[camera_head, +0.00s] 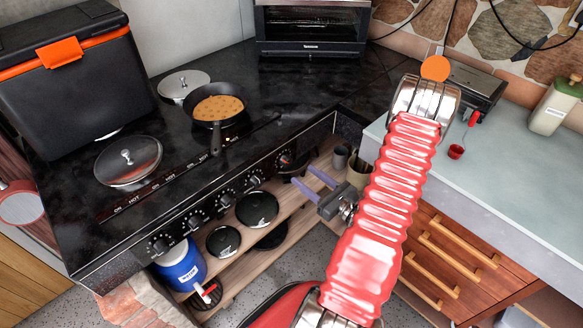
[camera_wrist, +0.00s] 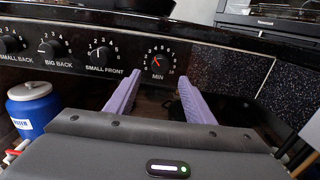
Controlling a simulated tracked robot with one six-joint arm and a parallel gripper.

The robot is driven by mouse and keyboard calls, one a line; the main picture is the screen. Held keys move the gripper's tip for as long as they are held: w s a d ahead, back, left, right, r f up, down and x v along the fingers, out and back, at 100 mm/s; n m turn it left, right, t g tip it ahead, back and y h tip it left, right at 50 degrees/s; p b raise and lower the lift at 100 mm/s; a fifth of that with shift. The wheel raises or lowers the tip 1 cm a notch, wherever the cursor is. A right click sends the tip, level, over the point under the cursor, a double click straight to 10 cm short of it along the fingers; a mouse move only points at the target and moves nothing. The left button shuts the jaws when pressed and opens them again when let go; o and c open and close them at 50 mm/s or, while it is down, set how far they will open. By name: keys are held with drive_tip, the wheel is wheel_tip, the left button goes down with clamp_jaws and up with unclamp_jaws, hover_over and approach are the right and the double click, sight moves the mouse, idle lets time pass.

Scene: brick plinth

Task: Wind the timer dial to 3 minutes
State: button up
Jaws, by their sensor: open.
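The timer dial (camera_wrist: 158,60) is a small round dial marked MIN with numbers around it and a red pointer, on the black stove front. The pointer seems to lean to the upper left; its exact reading is too small to tell. In the head view the dial (camera_head: 285,160) is at the right end of the knob row. My gripper (camera_wrist: 160,76) has two lilac fingers, open and empty, one to each side below the dial and apart from it. In the head view my gripper (camera_head: 302,175) is just in front of the stove panel.
Several stove knobs, including the small front knob (camera_wrist: 102,50), line the panel to the left. A blue jar (camera_head: 181,266) and black lids (camera_head: 257,209) sit on the shelf below. A pan (camera_head: 216,108) with food stands on the stovetop. The counter (camera_head: 500,170) is at right.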

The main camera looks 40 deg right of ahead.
sight(289, 164)
drive_tip(key=shift+w+a, duration=0.1)
drive_tip(key=shift+w, duration=3.35)
drive_tip(key=shift+c, duration=0.3)
drive_tip(key=c, duration=1)
drive_tip(key=shift+n, duration=0.4)
drive_tip(key=o, duration=1.1)
drive_tip(key=shift+c, duration=0.2)
